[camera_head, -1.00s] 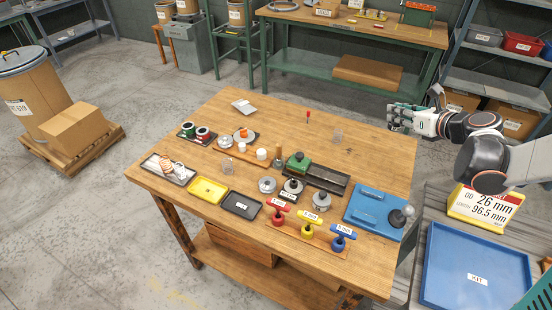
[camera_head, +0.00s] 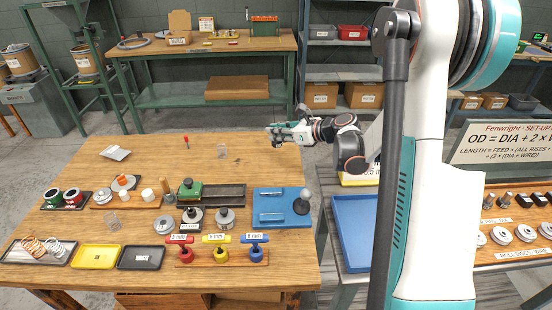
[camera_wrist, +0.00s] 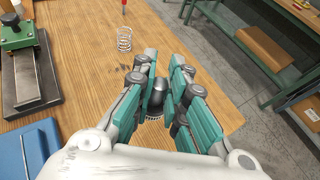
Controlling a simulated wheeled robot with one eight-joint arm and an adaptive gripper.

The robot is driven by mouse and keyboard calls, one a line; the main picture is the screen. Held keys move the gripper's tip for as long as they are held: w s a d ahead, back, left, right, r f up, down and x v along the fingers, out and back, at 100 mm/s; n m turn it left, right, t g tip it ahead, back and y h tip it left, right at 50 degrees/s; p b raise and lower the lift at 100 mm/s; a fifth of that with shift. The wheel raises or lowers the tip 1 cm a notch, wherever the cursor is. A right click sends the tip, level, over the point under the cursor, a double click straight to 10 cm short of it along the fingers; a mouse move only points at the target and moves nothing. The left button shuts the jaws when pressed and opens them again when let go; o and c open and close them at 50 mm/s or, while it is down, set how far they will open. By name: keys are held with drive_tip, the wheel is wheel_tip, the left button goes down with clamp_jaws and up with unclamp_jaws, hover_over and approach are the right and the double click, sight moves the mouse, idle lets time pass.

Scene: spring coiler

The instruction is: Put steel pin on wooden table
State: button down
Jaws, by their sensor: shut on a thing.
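My gripper (camera_head: 268,133) is at the far right corner of the wooden table (camera_head: 255,165), above its top. In the wrist view my gripper (camera_wrist: 167,72) has its teal fingers closed around a dark, round-ended metal piece (camera_wrist: 157,95), which looks like the steel pin. A knurled ring shows at its lower end, and the fingers hide its sides. In the head view the held piece is too small to make out. The wooden table (camera_wrist: 85,90) also fills the left and middle of the wrist view, with bare wood beside the fingers.
A green block device (camera_head: 190,190), a dark tray (camera_head: 222,195) and a blue fixture (camera_head: 283,206) stand nearer.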

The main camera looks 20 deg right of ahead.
wheel_tip(320, 180, down, 9)
drive_tip(key=b, duration=0.2)
drive_tip(key=shift+r+b, duration=0.15)
drive_tip(key=shift+b, duration=0.2)
drive_tip(key=shift+r, duration=0.1)
drive_tip(key=c, duration=2)
unclamp_jaws()
drive_tip(key=shift+f, duration=0.2)
drive_tip(key=shift+c, duration=0.2)
drive_tip(key=o, duration=0.4)
drive_tip(key=shift+o, duration=0.2)
drive_tip(key=shift+r, duration=0.1)
drive_tip(key=shift+r, duration=0.15)
drive_tip(key=p+v, duration=0.3)
drive_tip(key=v, duration=0.9)
